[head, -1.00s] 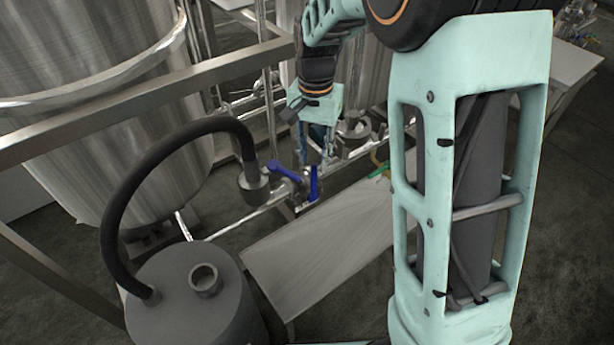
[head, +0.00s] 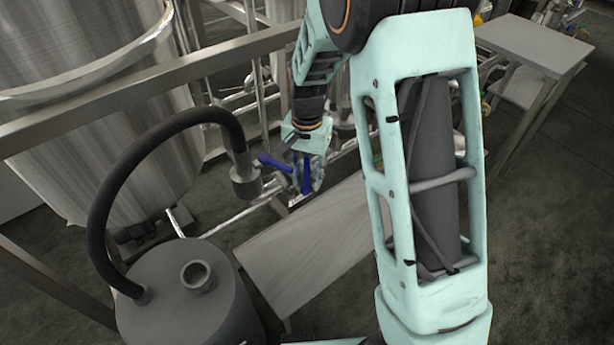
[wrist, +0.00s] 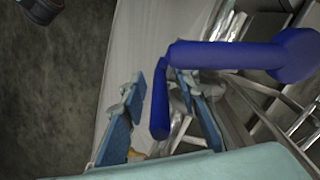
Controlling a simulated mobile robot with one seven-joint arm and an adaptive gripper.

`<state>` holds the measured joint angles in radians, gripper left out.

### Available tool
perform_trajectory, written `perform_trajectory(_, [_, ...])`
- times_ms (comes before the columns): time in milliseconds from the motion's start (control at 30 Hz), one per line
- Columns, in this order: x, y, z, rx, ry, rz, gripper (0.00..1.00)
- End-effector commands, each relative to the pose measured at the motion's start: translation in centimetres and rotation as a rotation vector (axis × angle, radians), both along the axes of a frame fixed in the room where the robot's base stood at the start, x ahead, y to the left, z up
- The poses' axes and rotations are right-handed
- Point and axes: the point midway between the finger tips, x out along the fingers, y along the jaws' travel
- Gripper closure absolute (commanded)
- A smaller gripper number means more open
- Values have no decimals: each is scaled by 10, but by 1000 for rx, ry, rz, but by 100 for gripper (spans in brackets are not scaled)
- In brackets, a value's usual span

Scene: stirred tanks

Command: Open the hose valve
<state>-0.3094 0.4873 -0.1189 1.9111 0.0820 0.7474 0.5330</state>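The black hose (head: 150,135) runs from a grey vessel to a grey coupling (head: 245,181) on the pipework. In the head view my wrist partly hides the valves.
The grey vessel (head: 190,300) stands at the lower left. A pale table (head: 300,250) lies just below the valves. A metal rail (head: 130,98) and a large steel tank (head: 90,150) are behind. Another table (head: 530,45) stands at the far right, with open floor before it.

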Motion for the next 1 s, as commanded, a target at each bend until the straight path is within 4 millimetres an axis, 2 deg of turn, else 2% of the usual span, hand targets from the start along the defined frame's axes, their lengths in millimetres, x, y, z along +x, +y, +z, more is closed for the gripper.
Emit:
perform_trajectory(33, [0,0,0,0,0,0,75])
perform_trajectory(267, [0,0,0,0,0,0,100])
perform_trajectory(733, [0,-2,0,13,13,-2,100])
perform_trajectory(1000, [4,-9,0,126,93,-7,100])
